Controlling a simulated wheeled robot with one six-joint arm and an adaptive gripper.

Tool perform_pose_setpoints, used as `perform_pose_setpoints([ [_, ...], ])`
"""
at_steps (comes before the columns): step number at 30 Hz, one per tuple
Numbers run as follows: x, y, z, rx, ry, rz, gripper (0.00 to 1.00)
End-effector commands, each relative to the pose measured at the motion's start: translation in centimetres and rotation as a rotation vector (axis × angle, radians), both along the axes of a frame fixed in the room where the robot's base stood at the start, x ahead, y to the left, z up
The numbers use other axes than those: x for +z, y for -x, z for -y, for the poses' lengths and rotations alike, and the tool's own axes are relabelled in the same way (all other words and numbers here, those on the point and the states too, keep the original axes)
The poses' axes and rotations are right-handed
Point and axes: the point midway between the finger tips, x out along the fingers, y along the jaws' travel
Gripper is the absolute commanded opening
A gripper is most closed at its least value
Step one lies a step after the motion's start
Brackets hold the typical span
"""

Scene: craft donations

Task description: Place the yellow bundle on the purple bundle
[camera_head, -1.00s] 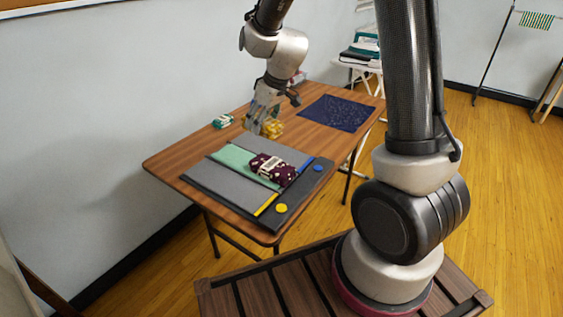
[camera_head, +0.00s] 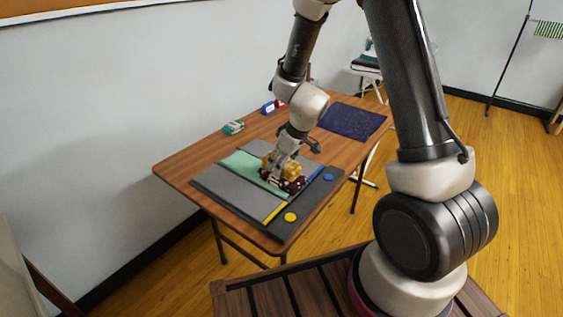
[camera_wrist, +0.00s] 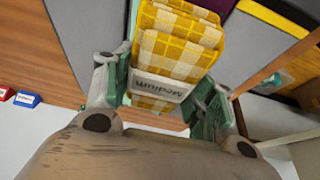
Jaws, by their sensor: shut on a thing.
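The yellow bundle (camera_wrist: 178,50) is a yellow and white checked cloth with a band reading "Medium". My gripper (camera_head: 279,164) is shut on it, with a finger on each side in the wrist view (camera_wrist: 160,88). In the head view the yellow bundle (camera_head: 292,169) is over the purple bundle (camera_head: 294,186), a dark purple cloth with light spots. I cannot tell whether the two touch. The purple bundle lies on the board's green strip (camera_head: 243,164), mostly hidden by my gripper and the yellow bundle. A purple edge shows at the top of the wrist view (camera_wrist: 219,5).

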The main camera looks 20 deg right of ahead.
Motion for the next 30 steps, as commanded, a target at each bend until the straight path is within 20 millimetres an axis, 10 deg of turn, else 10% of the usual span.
perform_pose_setpoints([
  [4,-0.3,0.0,0.0,-0.002,-0.001,-0.002,0.30],
  [5,-0.3,0.0,0.0,-0.001,-0.001,-0.001,0.61],
  [8,-0.2,0.0,0.0,-0.001,-0.001,-0.001,0.77],
  [20,0.2,0.0,0.0,0.002,0.000,0.001,0.77],
  [30,6.4,2.1,1.5,0.001,-0.001,0.004,0.77],
])
